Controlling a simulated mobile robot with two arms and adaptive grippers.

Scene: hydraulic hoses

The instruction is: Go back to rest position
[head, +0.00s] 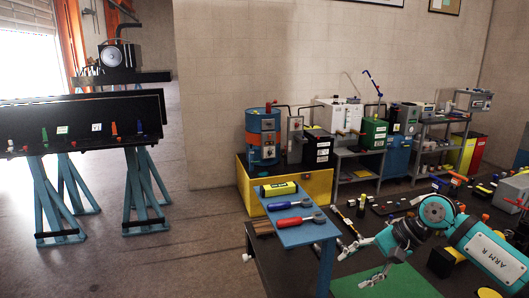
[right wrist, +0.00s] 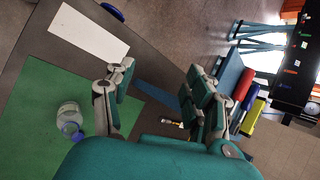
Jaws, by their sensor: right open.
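My right arm, teal and marked "ARM R", comes in from the right in the head view. Its gripper (head: 352,263) is open over the front of the dark workbench, near the green mat (head: 400,284). In the right wrist view the two fingers of the gripper (right wrist: 160,66) stand wide apart with nothing between them. My left gripper is not in view.
Many small parts crowd the bench behind the gripper. A black table (head: 85,120) on blue trestles stands left; the floor between is clear.

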